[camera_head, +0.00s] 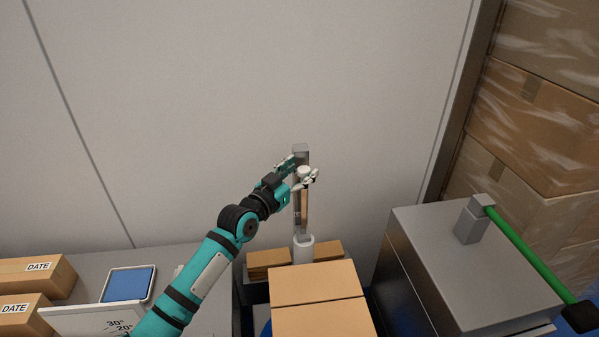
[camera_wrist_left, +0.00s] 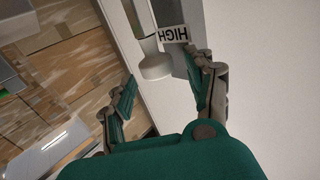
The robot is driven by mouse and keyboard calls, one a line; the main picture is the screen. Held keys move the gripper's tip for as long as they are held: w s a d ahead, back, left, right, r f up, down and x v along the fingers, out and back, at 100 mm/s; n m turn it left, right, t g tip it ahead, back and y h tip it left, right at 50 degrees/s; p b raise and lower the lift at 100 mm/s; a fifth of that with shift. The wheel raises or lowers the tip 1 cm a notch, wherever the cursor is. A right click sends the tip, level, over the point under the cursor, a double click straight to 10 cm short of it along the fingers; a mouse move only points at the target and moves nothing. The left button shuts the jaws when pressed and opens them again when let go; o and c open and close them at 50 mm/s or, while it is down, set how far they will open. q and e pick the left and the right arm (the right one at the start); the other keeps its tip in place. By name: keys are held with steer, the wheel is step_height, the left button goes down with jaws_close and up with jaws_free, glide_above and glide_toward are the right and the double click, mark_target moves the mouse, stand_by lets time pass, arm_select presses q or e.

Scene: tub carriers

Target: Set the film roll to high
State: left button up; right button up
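A grey upright post (camera_head: 301,152) stands against the wall in the head view. A pale, round-ended piece (camera_head: 305,172), which looks like the film roll or its handle, is near the post's top. My left gripper (camera_head: 301,168) is at the upper part of the post. In the wrist view its fingers (camera_wrist_left: 162,68) are spread to either side of the pale piece, with visible gaps. My right gripper is not in view.
Cardboard boxes (camera_head: 318,282) stand in front of the post. A grey cabinet (camera_head: 455,255) with a green bar (camera_head: 525,254) is at the right, before wrapped cartons (camera_head: 530,128). A grey counter with DATE boxes (camera_head: 28,279) and a blue-topped tray (camera_head: 152,286) is at the left.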

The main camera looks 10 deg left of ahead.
arm_select(q)
steer(key=shift+f, duration=0.2)
steer(key=shift+s+a, duration=0.15)
steer(key=shift+s, duration=0.1)
steer(key=v, duration=1.1)
steer(key=shift+s, duration=0.2)
